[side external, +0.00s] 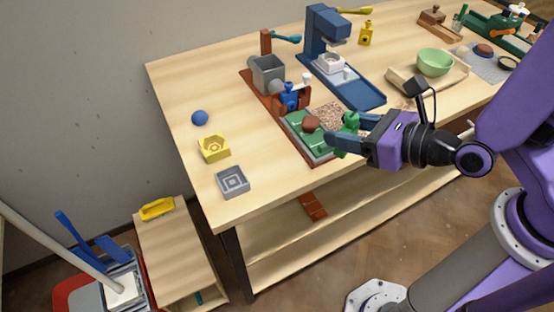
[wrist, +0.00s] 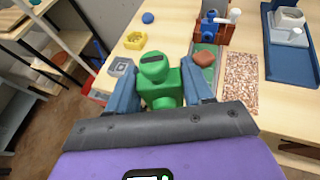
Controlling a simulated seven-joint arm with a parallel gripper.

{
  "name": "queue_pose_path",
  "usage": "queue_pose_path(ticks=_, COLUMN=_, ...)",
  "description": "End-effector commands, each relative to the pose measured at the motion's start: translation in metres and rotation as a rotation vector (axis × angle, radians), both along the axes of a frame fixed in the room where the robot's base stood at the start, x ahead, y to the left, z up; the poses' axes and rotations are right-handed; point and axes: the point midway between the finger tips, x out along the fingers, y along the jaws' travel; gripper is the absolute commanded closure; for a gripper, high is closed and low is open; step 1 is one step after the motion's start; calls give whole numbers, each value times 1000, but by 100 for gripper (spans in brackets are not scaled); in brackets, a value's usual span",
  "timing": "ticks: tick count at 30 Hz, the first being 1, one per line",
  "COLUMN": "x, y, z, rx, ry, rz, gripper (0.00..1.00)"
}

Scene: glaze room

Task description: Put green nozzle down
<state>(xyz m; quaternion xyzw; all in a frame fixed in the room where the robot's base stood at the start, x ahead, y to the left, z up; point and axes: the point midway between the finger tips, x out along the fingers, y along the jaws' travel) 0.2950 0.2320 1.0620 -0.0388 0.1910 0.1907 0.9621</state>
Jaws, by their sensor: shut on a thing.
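The green nozzle (wrist: 160,82) is between the two blue fingers of my gripper (wrist: 162,95) in the wrist view, with a dark slot on its rounded top. In the side view my gripper (side external: 345,138) holds the nozzle (side external: 349,122) at the front edge of the table, close to the green tray (side external: 300,130). I cannot tell whether the nozzle touches anything below it. Its lower part is hidden by the fingers and the gripper body.
A brown lump (side external: 310,123) lies on the green tray, with a speckled panel (side external: 329,113) beside it. A blue and red-brown device (side external: 290,97) stands behind.

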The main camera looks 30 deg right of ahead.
Motion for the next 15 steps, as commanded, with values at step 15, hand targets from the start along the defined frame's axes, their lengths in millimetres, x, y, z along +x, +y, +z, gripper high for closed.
queue_pose_path(ticks=15, x=37, y=29, z=-21, rx=-1, ry=1, rz=-2, gripper=80)
